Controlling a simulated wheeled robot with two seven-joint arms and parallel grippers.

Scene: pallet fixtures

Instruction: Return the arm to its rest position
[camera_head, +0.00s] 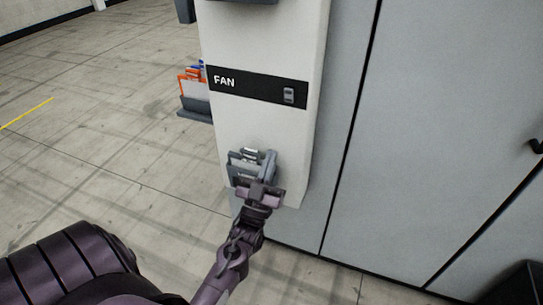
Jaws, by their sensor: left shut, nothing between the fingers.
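My left gripper (253,163) is at the lower part of a pale panel (240,123), with its fingers shut and nothing seen between them. Its dark purple arm (232,262) comes up from the bottom of the view. The gripper overlaps the panel's lower face in the picture; I cannot tell whether it touches it. Above it, a black strip on the panel bears the word FAN and a small grey switch (289,95). My right gripper is not in view.
Large grey cabinet doors (440,130) stand to the right of the panel, with a dark handle (536,146) at the far right. Orange and grey items (194,95) sit behind the panel's left edge. Open concrete floor (100,140) with a yellow line lies to the left.

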